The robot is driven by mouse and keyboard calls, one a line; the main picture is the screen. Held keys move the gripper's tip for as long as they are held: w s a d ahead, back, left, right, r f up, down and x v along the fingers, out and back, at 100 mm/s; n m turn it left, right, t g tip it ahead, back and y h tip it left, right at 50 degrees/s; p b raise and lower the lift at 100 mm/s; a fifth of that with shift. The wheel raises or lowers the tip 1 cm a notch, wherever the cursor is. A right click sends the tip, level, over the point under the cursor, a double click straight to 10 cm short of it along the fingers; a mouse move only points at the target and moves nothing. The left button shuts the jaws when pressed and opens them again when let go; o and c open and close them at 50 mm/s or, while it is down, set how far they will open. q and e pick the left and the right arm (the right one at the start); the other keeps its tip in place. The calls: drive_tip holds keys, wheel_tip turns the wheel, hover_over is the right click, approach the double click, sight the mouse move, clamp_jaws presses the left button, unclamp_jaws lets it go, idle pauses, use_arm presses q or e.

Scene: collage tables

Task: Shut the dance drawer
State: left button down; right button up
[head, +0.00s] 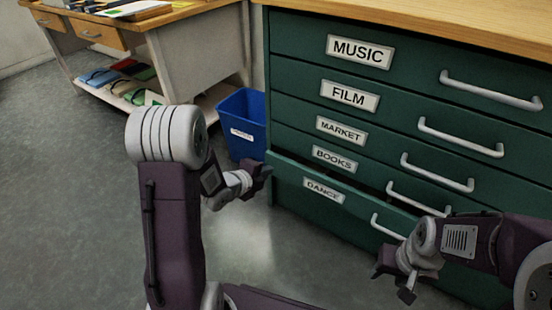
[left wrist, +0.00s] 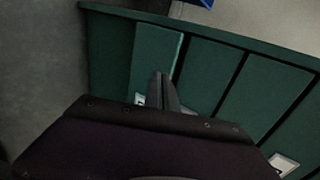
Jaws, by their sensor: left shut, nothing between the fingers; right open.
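The dance drawer (head: 343,213) is the lowest labelled drawer of the green cabinet (head: 310,75) in the head view. It stands out from the cabinet face, with a dark gap along its top edge. Its label (head: 323,190) reads DANCE, and its silver handle (head: 388,226) is partly hidden behind my right arm. My left gripper (head: 262,178) is shut and empty at the drawer's left front corner; I cannot tell whether it touches. The left wrist view shows its fingers (left wrist: 163,92) against green panels. My right gripper (head: 392,283) is open and empty, in front of the drawer below its handle.
The MUSIC, FILM, MARKET and BOOKS drawers above appear closed, with projecting silver handles. A blue bin (head: 242,122) stands on the floor left of the cabinet. A wooden desk (head: 150,22) with a low shelf of folders stands farther back. The grey floor (head: 70,190) at left is clear.

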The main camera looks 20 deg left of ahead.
sight(283, 158)
use_arm(q)
drive_tip(key=w, duration=0.1)
drive_tip(key=w+d, duration=0.1)
drive_tip(key=w, duration=0.1)
drive_tip(key=w+f, duration=0.1)
drive_tip(key=shift+w+d+f+p, duration=0.1)
drive_tip(key=shift+w+d+p, duration=0.1)
drive_tip(key=shift+p, duration=0.1)
drive_tip(key=shift+w+d, duration=0.1)
drive_tip(key=shift+w, duration=0.5)
drive_tip(key=shift+w+d, duration=0.2)
drive_tip(key=shift+w, duration=0.45)
drive_tip(key=shift+w+d, duration=0.15)
drive_tip(key=shift+w, duration=0.45)
use_arm(e)
drive_tip(key=shift+s, duration=0.1)
